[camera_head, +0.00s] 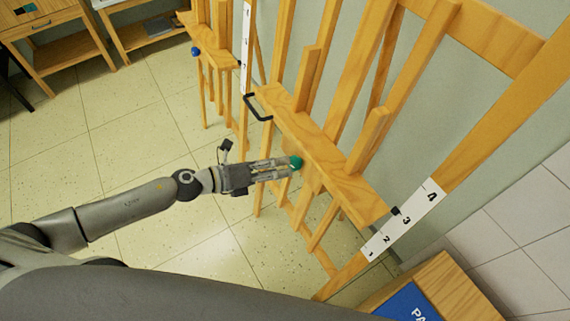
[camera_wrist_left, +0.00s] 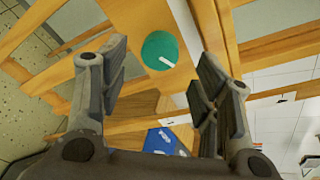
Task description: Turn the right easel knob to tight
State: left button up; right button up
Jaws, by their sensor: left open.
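The near easel (camera_head: 330,163) on the right carries a round teal knob (camera_head: 295,162) on its front crossbar. In the left wrist view the teal knob (camera_wrist_left: 156,47) faces the camera, with a white line running from near its middle to the lower right. My left gripper (camera_head: 284,168) is open, its fingers pointing at the knob. The knob appears just past the fingertips, between them in the wrist view; I cannot tell whether they touch it. My right gripper is not in view.
A second easel with a blue knob (camera_head: 196,52) stands farther back. A black handle (camera_head: 257,107) sticks out left of the teal knob. A numbered white strip (camera_head: 405,219) is on the right. A wooden box with a blue label (camera_head: 408,302) stands lower right. The tiled floor at left is clear.

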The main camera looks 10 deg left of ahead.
pick_arm(q)
jog(key=shift+v, duration=2)
jog(key=w+a+f+n+t+y, duration=0.1)
jog(key=a+f+n+y, duration=0.2)
jog(key=a+f+n, duration=0.35)
jog(key=w+a+f+n+t+y, duration=0.1)
jog(key=a+f+n+y, duration=0.3)
jog(key=f+n, duration=0.5)
jog(key=s+a+f+n+g+y, duration=0.1)
jog(key=s+a+f+n+y, duration=0.2)
jog(key=f, duration=0.7)
jog(key=s+f+n+g+y, duration=0.1)
jog(key=s+f+n+g, duration=0.4)
jog(key=s+f+n, duration=0.75)
jog(key=s+d+f+n+g, duration=0.1)
jog(key=s+d+f+g, duration=0.1)
jog(key=s, duration=0.9)
jog(key=s+d+f+n+g, duration=0.1)
jog(key=s+d+f, duration=0.3)
jog(key=s, duration=0.8)
jog(key=shift+f+g, duration=0.4)
jog(key=shift+g, duration=0.1)
